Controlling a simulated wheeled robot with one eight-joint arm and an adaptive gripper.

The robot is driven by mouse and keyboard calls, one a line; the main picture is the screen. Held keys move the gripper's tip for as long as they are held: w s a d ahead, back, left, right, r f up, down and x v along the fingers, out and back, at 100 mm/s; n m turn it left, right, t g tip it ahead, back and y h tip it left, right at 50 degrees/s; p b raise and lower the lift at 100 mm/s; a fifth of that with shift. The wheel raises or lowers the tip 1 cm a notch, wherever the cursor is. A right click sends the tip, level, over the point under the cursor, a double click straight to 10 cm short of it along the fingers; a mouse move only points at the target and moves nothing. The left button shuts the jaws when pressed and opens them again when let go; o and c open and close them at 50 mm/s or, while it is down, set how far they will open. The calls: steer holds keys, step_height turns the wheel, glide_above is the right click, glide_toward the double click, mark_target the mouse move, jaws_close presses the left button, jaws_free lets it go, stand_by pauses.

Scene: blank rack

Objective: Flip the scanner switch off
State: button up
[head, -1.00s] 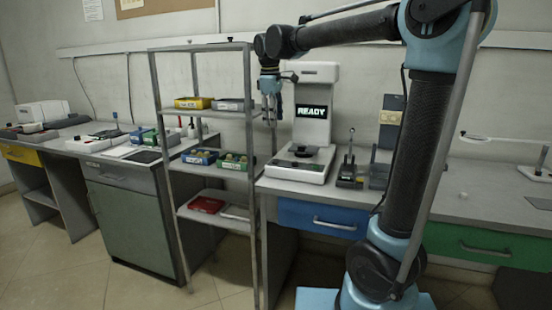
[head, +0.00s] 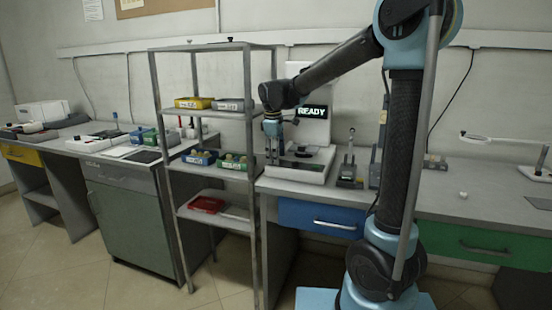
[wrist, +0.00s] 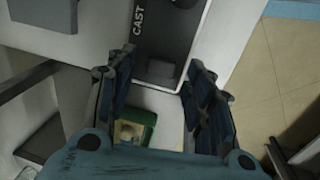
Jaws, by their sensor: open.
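The scanner is likely the white machine (head: 312,128) on the bench, with a lit "READY" display and a low base carrying a dark round part. My gripper (head: 273,158) points down at the left edge of its base, beside the shelf rack. I cannot tell whether it touches the scanner. In the wrist view my gripper (wrist: 162,98) has its two fingers wide apart, with nothing between them. Ahead of them is a dark panel (wrist: 155,38) lettered "CAST", with a dark raised block (wrist: 162,72) at its near end. I cannot tell whether this block is the switch.
The metal rack (head: 250,130) stands close left of my gripper, holding yellow, blue, green and red bins. A green bin (wrist: 140,128) shows below the fingers. A small black device (head: 348,170) stands right of the scanner. The bench further right is mostly clear.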

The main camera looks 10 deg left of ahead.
steer(key=shift+f, duration=0.5)
steer(key=c, duration=1.1)
steer(key=shift+o, duration=0.2)
steer(key=shift+w+d+g, duration=0.1)
steer(key=shift+w+g, duration=0.2)
steer(key=shift+g, duration=0.3)
steer(key=shift+w+g+y, duration=0.15)
steer(key=shift+g+y, duration=0.15)
steer(key=shift+g, duration=0.4)
steer(key=o, duration=1.1)
steer(key=shift+c, duration=0.2)
